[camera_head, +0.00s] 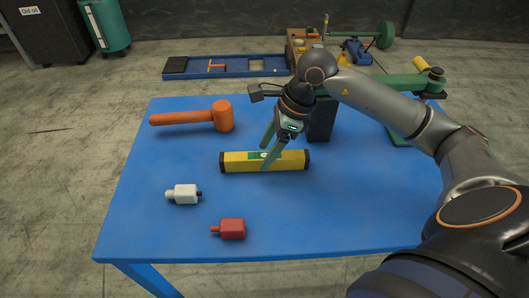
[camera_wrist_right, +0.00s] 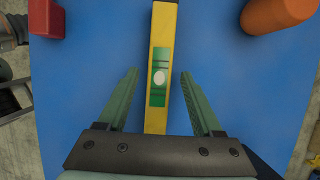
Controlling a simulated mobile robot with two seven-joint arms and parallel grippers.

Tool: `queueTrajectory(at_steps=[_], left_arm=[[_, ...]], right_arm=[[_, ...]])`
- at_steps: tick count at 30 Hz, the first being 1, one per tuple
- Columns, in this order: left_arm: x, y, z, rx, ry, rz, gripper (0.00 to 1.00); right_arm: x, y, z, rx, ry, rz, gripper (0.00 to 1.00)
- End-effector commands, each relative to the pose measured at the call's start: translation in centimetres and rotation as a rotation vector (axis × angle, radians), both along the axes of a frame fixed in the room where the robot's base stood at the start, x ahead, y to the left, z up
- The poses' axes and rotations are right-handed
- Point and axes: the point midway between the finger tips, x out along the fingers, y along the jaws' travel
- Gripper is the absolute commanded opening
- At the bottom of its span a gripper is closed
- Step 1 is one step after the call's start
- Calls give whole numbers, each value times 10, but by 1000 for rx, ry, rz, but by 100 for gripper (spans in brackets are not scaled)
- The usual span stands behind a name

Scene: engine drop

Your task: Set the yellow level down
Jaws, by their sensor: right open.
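The yellow level (camera_head: 290,160) lies flat on the blue table (camera_head: 370,215) in the head view, with dark end caps and a green vial patch near its middle. My right gripper (camera_head: 266,158) is at the level's middle, its green fingers pointing down on either side of it. In the right wrist view the level (camera_wrist_right: 160,35) runs between the spread fingers of the right gripper (camera_wrist_right: 158,75), with a gap on each side. The right gripper is open and holds nothing. My left gripper is not visible.
An orange mallet (camera_head: 222,116) lies behind the level. A white block-like part (camera_head: 186,194) and a red one (camera_head: 232,229) lie in front. A dark block (camera_head: 320,120) stands behind the right arm. The table's front right is clear.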

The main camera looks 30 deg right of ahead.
Motion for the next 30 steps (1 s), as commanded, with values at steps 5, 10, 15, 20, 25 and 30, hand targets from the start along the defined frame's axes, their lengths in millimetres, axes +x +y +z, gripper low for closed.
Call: queueTrajectory(at_steps=[5,10,15,20,25,30], left_arm=[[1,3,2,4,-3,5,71],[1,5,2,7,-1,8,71],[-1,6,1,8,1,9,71],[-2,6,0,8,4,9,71],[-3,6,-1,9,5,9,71],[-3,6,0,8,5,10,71]], right_arm=[[-7,-14,38,-4,-5,-1,67],[-15,-25,70,-2,-5,-1,67],[-19,-31,89,-2,-1,0,67],[-21,-34,95,0,0,1,67],[-21,-34,96,0,0,1,67],[-21,-33,95,0,0,1,67]])
